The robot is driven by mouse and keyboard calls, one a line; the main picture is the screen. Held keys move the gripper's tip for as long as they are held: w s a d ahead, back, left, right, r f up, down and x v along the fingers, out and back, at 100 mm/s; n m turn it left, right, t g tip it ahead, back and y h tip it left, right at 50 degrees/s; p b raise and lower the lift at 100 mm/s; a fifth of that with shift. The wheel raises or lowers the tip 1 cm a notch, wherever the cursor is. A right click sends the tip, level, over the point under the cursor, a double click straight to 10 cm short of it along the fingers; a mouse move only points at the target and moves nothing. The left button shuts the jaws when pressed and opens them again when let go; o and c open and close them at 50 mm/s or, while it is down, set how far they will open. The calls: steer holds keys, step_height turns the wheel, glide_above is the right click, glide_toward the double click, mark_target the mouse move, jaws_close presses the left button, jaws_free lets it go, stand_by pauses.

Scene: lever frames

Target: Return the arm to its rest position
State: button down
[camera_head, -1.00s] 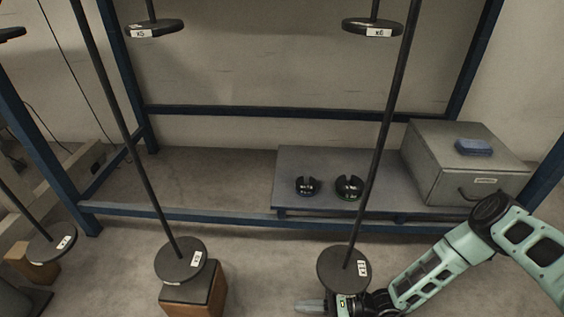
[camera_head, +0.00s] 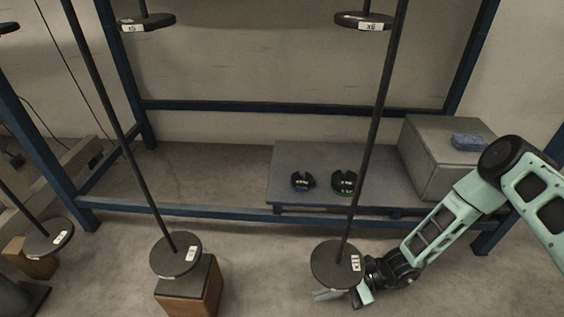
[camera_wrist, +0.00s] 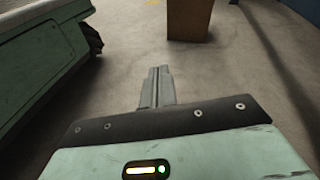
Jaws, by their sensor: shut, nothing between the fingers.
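My gripper (camera_head: 330,295) is low at the right of centre in the head view, just below and partly behind the round black hanging plate (camera_head: 337,264). I cannot tell whether it touches that plate. My arm reaches down to it from the right edge, bent at a dark joint. In the wrist view my gripper (camera_wrist: 157,86) has its grey fingers together, with nothing between them, pointing over bare floor.
A blue frame (camera_head: 290,108) stands behind, with thin dark rods hanging in front. Another plate (camera_head: 176,254) hangs over a wooden block (camera_head: 190,290), left of my gripper.

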steer(key=w+d+r+n+t+h, duration=0.1)
steer(key=d+r+n+t+h, duration=0.1)
steer(key=d+r+n+h, duration=0.65)
steer(key=d+r+t+h, duration=0.2)
steer(key=d+r, duration=0.4)
steer(key=r, duration=0.8)
steer(key=w+d+r+n+t+h, duration=0.1)
steer(key=d+r+n+t+h, duration=0.1)
steer(key=d+r+n+h, duration=0.55)
steer(key=s+a+r+n+g+y+p, duration=0.1)
steer(key=s+a+r+n+p, duration=0.1)
steer(key=s+a+r+p, duration=0.5)
steer(key=s+a+r+n+g+y+p, duration=0.15)
steer(key=a+r+p, duration=0.35)
steer(key=r+p, duration=0.55)
steer(key=s+a+r+n+y+p, duration=0.15)
steer(key=s+a+r+p, duration=0.4)
steer(key=r, duration=0.55)
step_height(320, 180, up, 34)
steer(key=w+p, duration=0.1)
steer(key=p, duration=3.3)
steer(key=shift+a+r+h+p, duration=0.25)
steer(key=shift+a+h+p, duration=0.15)
